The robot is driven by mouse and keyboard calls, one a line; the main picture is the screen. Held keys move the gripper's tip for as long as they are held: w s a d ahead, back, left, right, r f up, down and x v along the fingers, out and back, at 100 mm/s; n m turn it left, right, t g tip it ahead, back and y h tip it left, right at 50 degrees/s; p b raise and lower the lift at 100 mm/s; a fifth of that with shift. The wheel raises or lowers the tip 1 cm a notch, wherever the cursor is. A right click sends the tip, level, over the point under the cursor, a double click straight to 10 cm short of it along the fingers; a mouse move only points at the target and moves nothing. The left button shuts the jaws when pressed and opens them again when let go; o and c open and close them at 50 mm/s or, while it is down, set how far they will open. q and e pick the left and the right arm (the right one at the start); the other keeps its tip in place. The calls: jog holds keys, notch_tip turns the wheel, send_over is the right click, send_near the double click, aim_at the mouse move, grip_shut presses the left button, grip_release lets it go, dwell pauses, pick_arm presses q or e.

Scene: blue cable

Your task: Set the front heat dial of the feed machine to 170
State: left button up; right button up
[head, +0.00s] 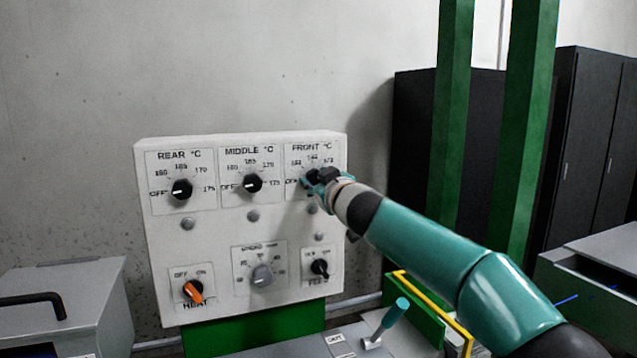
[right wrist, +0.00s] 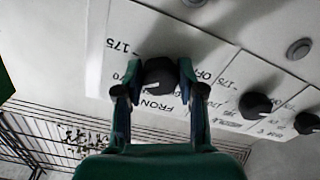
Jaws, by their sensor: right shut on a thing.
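The feed machine's white control panel (head: 215,240) faces me. Its front heat dial, under the "FRONT °C" label, is a black knob (right wrist: 159,72) on a white scale plate. My right gripper (head: 311,178) reaches it from the right. In the right wrist view, the two fingers of my right gripper (right wrist: 159,80) are shut on the knob, one on each side. In the head view the gripper covers most of this dial, and I cannot tell where its pointer stands. My left gripper is not in view.
The rear dial (head: 181,189) and middle dial (head: 252,183) sit to the left, both pointing near OFF. Below are an orange heat switch (head: 193,291), a grey knob (head: 262,276) and a black switch (head: 320,267). A teal-handled lever (head: 396,312) stands below right; green posts (head: 520,130) rise behind.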

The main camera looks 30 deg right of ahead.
jog(key=shift+n, duration=0.7)
jog(key=o, duration=1.1)
jog(key=shift+a, duration=0.1)
jog(key=shift+o, duration=0.2)
jog(key=shift+s, duration=0.1)
jog(key=shift+v, duration=0.8)
jog(key=v, duration=1)
